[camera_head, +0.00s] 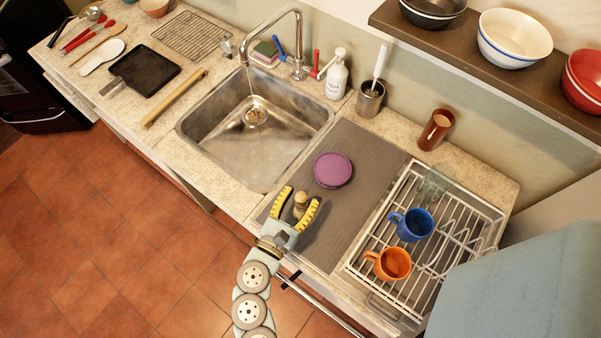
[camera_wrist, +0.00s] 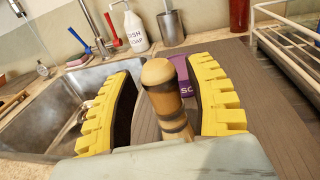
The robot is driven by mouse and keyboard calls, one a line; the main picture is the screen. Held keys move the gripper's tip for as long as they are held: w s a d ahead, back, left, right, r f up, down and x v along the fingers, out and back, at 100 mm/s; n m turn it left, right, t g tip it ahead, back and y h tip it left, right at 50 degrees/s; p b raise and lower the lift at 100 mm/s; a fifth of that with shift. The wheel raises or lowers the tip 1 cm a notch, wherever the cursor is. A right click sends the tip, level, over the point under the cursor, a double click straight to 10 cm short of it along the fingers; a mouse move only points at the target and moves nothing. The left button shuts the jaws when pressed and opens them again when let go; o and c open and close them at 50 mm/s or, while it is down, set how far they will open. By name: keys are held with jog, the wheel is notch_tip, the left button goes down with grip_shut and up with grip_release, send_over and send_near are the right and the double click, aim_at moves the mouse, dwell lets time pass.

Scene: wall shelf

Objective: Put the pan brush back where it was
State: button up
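A small wooden piece with a rounded knob and a dark band, which I take as the pan brush (camera_head: 300,203), stands on the grey mat (camera_head: 345,150) right of the sink. It also shows in the wrist view (camera_wrist: 158,85), its lower end hidden by my gripper body. My gripper (camera_head: 298,203) is at the mat's front edge, with its yellow fingers spread on either side of the knob. The fingers look open, with a gap on the left side; contact on the right side is unclear.
A purple round tin (camera_head: 332,170) stands just beyond the brush. The sink (camera_head: 215,125) is to the left. A dish rack (camera_head: 355,262) with a blue mug (camera_head: 411,224) and an orange mug (camera_head: 390,264) is to the right. A metal cup (camera_head: 370,102) holds a white-handled tool behind.

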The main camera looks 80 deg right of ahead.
jog(key=shift+r+p, duration=0.2)
jog(key=shift+p, duration=0.1)
jog(key=b+v, duration=0.1)
jog(key=v, duration=1.1)
